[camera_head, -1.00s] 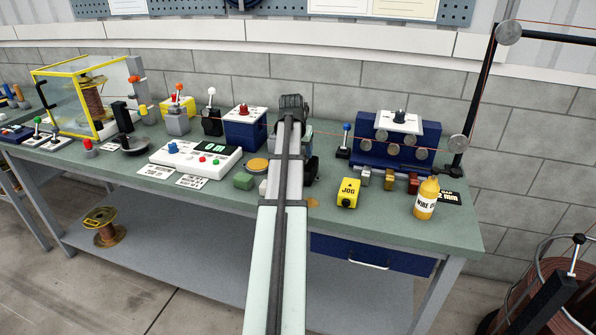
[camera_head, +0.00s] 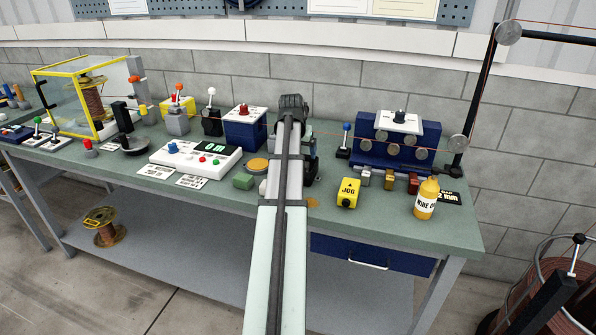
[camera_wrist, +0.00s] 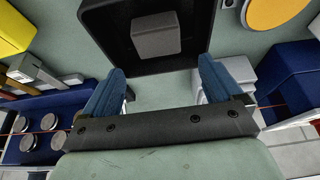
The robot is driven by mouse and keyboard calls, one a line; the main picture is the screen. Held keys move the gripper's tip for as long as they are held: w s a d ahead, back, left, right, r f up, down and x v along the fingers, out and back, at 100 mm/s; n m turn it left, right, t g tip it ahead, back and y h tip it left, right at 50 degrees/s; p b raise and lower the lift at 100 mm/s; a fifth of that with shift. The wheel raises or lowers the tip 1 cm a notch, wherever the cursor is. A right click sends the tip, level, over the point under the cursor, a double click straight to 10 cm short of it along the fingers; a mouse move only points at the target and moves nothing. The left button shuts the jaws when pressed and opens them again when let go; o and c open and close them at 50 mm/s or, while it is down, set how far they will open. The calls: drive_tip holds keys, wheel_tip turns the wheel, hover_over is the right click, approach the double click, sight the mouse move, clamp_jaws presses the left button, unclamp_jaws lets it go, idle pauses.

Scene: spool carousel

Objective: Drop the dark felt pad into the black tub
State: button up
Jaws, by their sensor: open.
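The black tub (camera_wrist: 98,28) is at the top of the wrist view, just beyond my fingertips. A dark grey square block, which looks like the felt pad (camera_wrist: 155,34), shows inside the tub's outline, apart from both fingers. I cannot tell whether it rests on the tub floor. My gripper (camera_wrist: 162,68) is open, its two blue fingers wide apart with nothing between them. In the head view my arm hides most of the tub and the pad.
The blue roller unit (camera_head: 365,155) is behind right. A yellow bottle (camera_head: 426,198) stands near the bench's right end.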

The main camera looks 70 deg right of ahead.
drive_tip(key=v, duration=1.3)
drive_tip(key=shift+a+r, duration=0.15)
